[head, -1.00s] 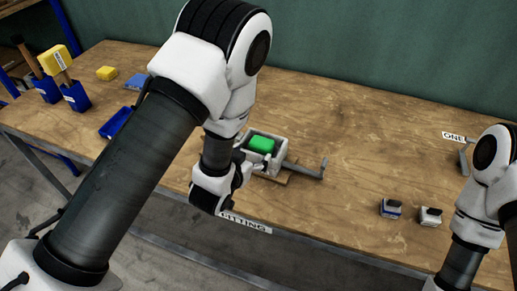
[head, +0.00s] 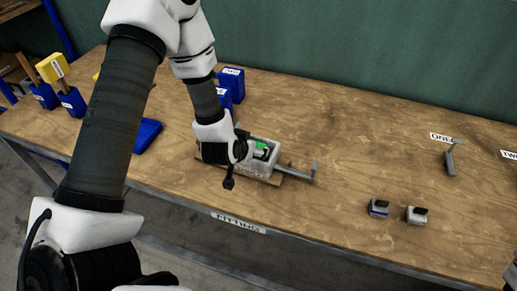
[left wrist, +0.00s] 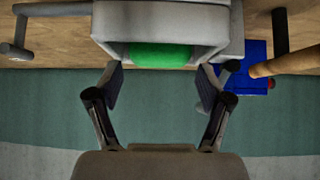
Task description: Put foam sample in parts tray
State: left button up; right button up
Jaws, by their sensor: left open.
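The green foam sample (head: 261,148) sits inside the pale box-shaped press (head: 262,168), partly hidden by my left gripper in the head view. In the left wrist view, the foam sample (left wrist: 160,55) shows within the press's walls (left wrist: 160,18). My left gripper (left wrist: 161,82) is open, its two fingers spread on either side of the foam's line and apart from it. In the head view, my left gripper (head: 248,150) is at the press's left side. A flat blue tray (head: 147,135) lies left of the press, partly hidden by my arm. My right gripper is out of view.
Labelled blue bins (head: 232,84) stand behind the press. The press handle (head: 300,173) sticks out to the right. Two small blocks (head: 378,208) (head: 416,215) stand near the front edge. Blue holders with mallets (head: 72,103) stand at left.

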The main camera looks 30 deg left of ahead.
pick_arm(q)
jog(key=p+x, duration=0.1)
jog(key=x, duration=0.3)
jog(key=shift+w+a+f, duration=0.1)
jog(key=shift+w+f, duration=0.05)
jog(key=c, duration=0.7)
jog(key=shift+c, duration=0.2)
